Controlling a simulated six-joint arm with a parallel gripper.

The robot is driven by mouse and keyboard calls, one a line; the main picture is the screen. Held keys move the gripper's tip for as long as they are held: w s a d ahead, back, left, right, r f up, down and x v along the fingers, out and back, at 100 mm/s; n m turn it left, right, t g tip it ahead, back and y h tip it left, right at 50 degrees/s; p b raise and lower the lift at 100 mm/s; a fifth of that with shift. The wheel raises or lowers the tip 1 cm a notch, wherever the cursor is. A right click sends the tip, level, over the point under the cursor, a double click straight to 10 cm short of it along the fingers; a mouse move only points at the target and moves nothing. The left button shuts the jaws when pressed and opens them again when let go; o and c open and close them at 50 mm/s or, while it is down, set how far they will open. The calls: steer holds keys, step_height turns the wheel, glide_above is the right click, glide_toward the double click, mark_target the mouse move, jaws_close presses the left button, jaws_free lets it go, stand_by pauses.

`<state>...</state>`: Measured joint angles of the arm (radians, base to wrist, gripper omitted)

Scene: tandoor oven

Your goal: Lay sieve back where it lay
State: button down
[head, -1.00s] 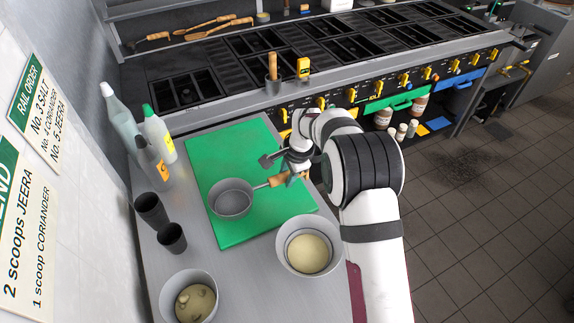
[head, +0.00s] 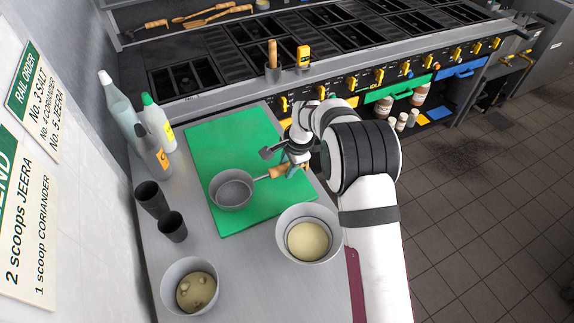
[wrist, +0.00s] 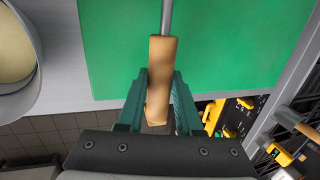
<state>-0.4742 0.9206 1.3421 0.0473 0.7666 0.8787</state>
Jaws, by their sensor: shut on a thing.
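The sieve (head: 233,190) has a round grey bowl and a wooden handle (head: 281,172). Its bowl is over the left part of the green board (head: 245,135), with the handle pointing right; I cannot tell whether the bowl touches the board. My gripper (head: 293,168) is shut on the wooden handle near the board's right edge. In the wrist view the handle (wrist: 160,75) stands between the fingers of my gripper (wrist: 160,88), and the metal shaft runs up out of the frame. The sieve bowl is outside the wrist view.
A steel bowl with pale contents (head: 292,251) stands just below the board's lower right corner. Another bowl (head: 170,299) stands at the front left. Two black cups (head: 173,228) and several bottles (head: 163,130) line the left side. The stove (head: 250,80) is behind.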

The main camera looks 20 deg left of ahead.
steer(key=shift+f, duration=0.15)
steer(key=shift+f, duration=0.4)
steer(key=c, duration=0.5)
jaws_free()
steer(key=shift+o, duration=0.3)
steer(key=o, duration=0.4)
steer(key=shift+o, duration=0.2)
steer(key=v, duration=0.9)
